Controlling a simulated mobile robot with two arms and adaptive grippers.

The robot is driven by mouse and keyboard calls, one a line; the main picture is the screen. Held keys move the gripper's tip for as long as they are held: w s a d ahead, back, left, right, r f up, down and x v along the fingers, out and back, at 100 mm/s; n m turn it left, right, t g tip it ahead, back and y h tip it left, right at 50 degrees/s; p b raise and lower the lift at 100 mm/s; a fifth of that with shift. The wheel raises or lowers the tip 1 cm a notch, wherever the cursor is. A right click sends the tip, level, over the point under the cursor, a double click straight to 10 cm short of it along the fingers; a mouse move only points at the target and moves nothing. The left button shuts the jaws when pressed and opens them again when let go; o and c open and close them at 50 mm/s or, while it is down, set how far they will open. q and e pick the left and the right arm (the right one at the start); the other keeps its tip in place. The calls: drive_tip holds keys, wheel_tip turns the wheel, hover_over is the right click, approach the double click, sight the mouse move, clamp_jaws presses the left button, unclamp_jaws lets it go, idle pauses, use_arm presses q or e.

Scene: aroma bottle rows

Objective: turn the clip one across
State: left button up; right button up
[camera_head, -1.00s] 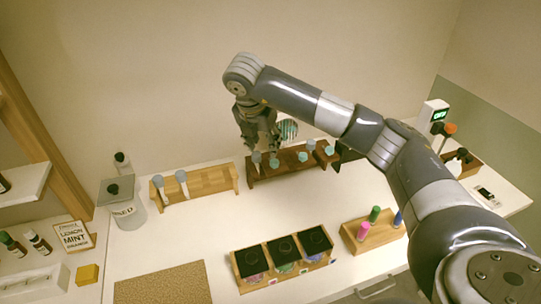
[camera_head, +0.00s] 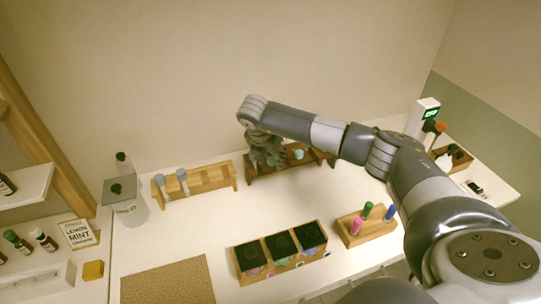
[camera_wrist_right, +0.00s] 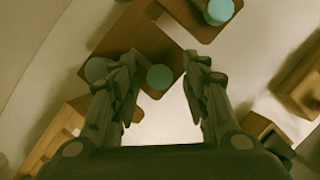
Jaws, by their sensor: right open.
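I cannot pick out a clip for certain in either view. The dark wooden rack (camera_head: 262,174) stands at the back of the counter against the wall. A teal cap (camera_head: 299,154) shows on it; my arm and gripper hide much of the rest. My right gripper (camera_head: 268,156) is over the rack's left part. In the right wrist view my right gripper (camera_wrist_right: 158,64) is open, with a teal cap (camera_wrist_right: 159,77) showing between its fingers, apart from both. Another teal cap (camera_wrist_right: 219,11) is beyond, and a grey cap (camera_wrist_right: 96,68) is beside the left finger. My left gripper is not in view.
A light wooden rack (camera_head: 212,179) with grey-blue capped vials stands left of the dark rack. In front are a box with black compartments (camera_head: 282,243) and a wooden block (camera_head: 372,231) with pink, green and blue pegs. The middle counter is clear.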

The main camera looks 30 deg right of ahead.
clamp_jaws()
